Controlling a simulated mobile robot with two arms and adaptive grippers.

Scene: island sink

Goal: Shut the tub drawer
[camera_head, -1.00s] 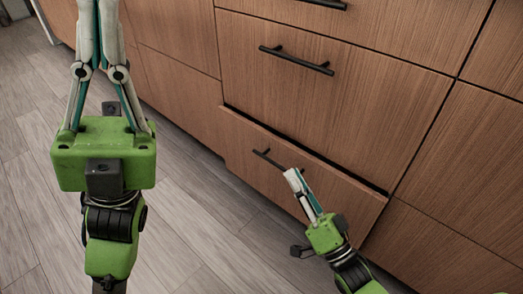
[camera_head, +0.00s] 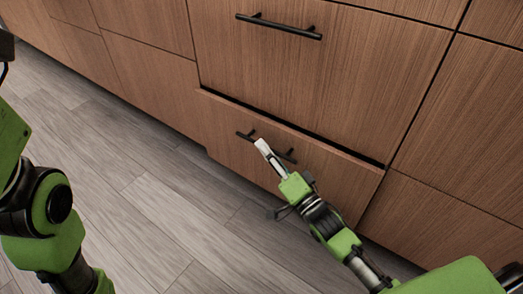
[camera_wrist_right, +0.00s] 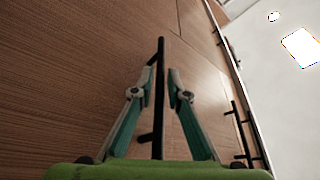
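The tub drawer (camera_head: 331,178) is the bottom wooden drawer and stands slightly out, with a dark gap along its top edge. Its black bar handle (camera_head: 287,156) is partly hidden by my right gripper (camera_head: 259,144), which is in front of it. In the right wrist view, the handle (camera_wrist_right: 159,110) runs between the two fingers of this gripper (camera_wrist_right: 162,71). The fingertips are close to the bar, but I cannot tell whether they touch or grip it. My left arm is at the left edge of the head view, with its fingers out of frame.
The drawer above (camera_head: 315,75) is closed and has its own black handle (camera_head: 279,27). Flat wooden cabinet fronts (camera_head: 461,108) continue on both sides. The grey plank floor (camera_head: 150,180) is clear in front of the cabinets.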

